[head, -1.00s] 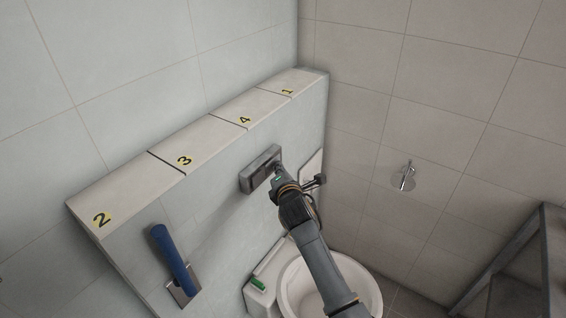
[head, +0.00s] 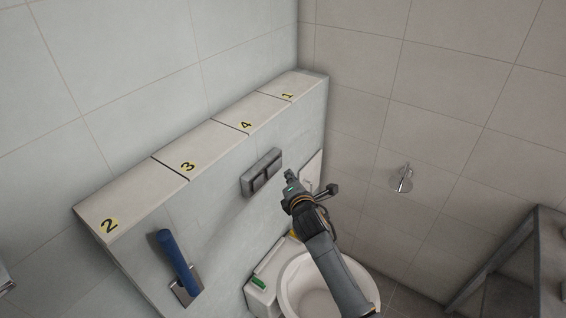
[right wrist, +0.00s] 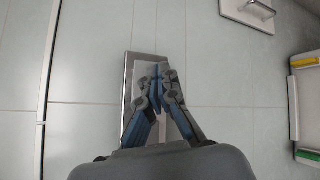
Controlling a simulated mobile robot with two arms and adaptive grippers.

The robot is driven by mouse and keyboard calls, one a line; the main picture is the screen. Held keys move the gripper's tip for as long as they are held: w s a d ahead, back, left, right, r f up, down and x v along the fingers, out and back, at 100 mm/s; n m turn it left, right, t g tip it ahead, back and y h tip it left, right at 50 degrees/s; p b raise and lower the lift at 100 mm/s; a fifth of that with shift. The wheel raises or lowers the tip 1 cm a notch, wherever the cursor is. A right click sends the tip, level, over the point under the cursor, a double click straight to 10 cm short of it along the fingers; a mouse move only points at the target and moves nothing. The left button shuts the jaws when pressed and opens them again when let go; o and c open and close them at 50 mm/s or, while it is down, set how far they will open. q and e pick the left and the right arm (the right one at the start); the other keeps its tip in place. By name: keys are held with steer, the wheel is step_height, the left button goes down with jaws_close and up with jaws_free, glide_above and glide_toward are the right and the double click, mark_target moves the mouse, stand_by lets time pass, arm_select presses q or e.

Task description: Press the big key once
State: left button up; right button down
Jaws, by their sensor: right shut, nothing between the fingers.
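The grey flush plate (head: 247,184) is fixed on the low wall's front face in the head view. Its front shows two keys side by side; which is bigger is hard to tell. My right gripper (head: 290,176) is shut and empty, just right of the plate and apart from it in the picture. In the right wrist view, the closed fingertips (right wrist: 161,70) lie in front of the silver-framed plate (right wrist: 128,85) and hide much of it. The gap in depth cannot be told. My left gripper is not in view.
A toilet (head: 284,297) stands below my right arm. A blue-handled tool (head: 176,258) hangs on the wall at left. A white panel with a handle (right wrist: 232,8) sits beside the plate. The ledge (head: 140,198) above has numbered tiles.

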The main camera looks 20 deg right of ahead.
steer(key=shift+s+d+p, duration=0.75)
steer(key=shift+s+d, duration=0.2)
steer(key=shift+s, duration=0.3)
